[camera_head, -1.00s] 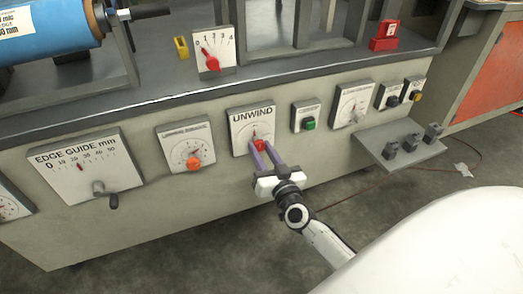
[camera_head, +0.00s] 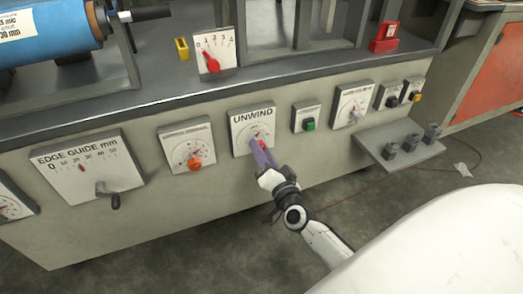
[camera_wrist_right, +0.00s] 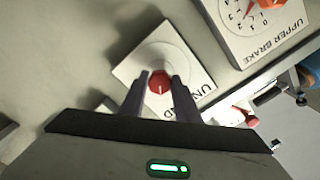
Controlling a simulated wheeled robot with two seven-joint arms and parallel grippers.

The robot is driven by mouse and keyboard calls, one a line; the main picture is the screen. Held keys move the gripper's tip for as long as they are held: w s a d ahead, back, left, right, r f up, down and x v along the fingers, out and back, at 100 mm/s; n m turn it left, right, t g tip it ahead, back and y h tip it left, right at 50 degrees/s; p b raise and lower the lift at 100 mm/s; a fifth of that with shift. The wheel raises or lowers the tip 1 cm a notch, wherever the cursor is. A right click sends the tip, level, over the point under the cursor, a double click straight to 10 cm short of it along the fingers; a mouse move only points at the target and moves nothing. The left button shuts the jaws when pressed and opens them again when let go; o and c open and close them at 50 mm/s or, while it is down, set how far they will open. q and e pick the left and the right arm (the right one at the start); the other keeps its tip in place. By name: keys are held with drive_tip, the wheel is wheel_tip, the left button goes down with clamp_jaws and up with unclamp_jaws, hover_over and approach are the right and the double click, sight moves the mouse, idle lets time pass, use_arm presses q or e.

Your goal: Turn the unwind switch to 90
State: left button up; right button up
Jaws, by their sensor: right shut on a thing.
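The unwind switch is a red knob (camera_wrist_right: 160,84) on a white plate labelled UNWIND (camera_head: 244,117), on the machine's front panel. In the head view the knob is mostly hidden by my right gripper (camera_head: 263,156), whose purple fingers reach the lower part of the plate. In the right wrist view the fingers (camera_wrist_right: 160,98) stand one on each side of the red knob, shut on it. The wrist is rolled, so the plate looks tilted in that view. The number that the knob points to is too small to read. My left gripper is not in view.
An orange knob on its dial plate (camera_head: 171,128) is left of the unwind plate, and a green button box (camera_head: 306,118) is right of it. A grey shelf with small blocks (camera_head: 418,158) juts out lower right. The edge guide crank (camera_head: 110,197) sticks out left.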

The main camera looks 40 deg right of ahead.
use_arm(q)
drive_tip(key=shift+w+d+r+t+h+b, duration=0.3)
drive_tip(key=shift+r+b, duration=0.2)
drive_tip(key=shift+b, duration=0.05)
use_arm(e)
drive_tip(key=m, duration=1)
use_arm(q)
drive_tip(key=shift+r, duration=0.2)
use_arm(e)
drive_tip(key=shift+m, duration=0.4)
drive_tip(key=o, duration=1)
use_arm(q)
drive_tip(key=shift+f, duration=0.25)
use_arm(e)
drive_tip(key=shift+o, duration=0.2)
use_arm(q)
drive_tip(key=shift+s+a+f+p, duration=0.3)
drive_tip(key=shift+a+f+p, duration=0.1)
drive_tip(key=shift+p, duration=0.25)
use_arm(e)
drive_tip(key=v, duration=1)
drive_tip(key=shift+s, duration=0.2)
